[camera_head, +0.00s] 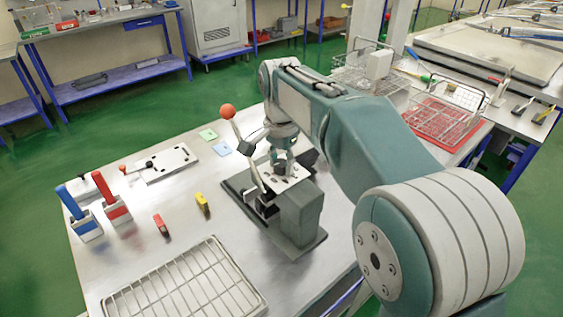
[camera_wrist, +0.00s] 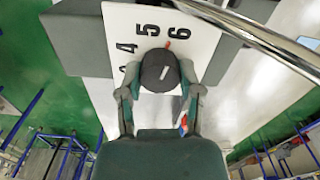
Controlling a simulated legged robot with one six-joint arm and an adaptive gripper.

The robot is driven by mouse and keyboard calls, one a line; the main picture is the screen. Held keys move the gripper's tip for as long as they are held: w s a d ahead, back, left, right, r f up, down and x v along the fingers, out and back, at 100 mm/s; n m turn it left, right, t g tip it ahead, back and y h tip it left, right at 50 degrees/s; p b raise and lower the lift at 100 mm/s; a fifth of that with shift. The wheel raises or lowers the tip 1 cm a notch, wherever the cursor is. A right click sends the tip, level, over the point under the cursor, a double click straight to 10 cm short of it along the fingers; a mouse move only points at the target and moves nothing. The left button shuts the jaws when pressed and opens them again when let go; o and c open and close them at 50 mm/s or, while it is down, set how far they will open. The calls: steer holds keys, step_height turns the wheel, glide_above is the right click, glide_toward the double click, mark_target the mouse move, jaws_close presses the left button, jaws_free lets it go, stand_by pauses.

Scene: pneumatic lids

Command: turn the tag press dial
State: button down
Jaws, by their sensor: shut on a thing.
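The tag press (camera_head: 300,215) stands on the metal bench, a grey block with a pale top plate and a lever ending in an orange ball (camera_head: 227,111). Its black round dial (camera_wrist: 158,66) shows in the wrist view on a white plate (camera_wrist: 120,22) with the numbers 4, 5 and 6. The dial has a white line on its face, and a small red mark sits at its edge near 5 and 6. My gripper (camera_wrist: 160,88) has a finger on each side of the dial and is shut on it. In the head view my gripper (camera_head: 283,160) is over the press, hiding the dial.
A wire rack (camera_head: 185,285) lies at the bench front.

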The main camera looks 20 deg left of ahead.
mark_target(279, 161)
steer(key=shift+s+f+m, duration=0.1)
steer(key=shift+f+m, duration=0.05)
steer(key=shift+m, duration=0.65)
steer(key=shift+c, duration=1.3)
jaws_free()
steer(key=shift+a, duration=0.25)
steer(key=shift+r, duration=0.6)
step_height(279, 161, up, 11)
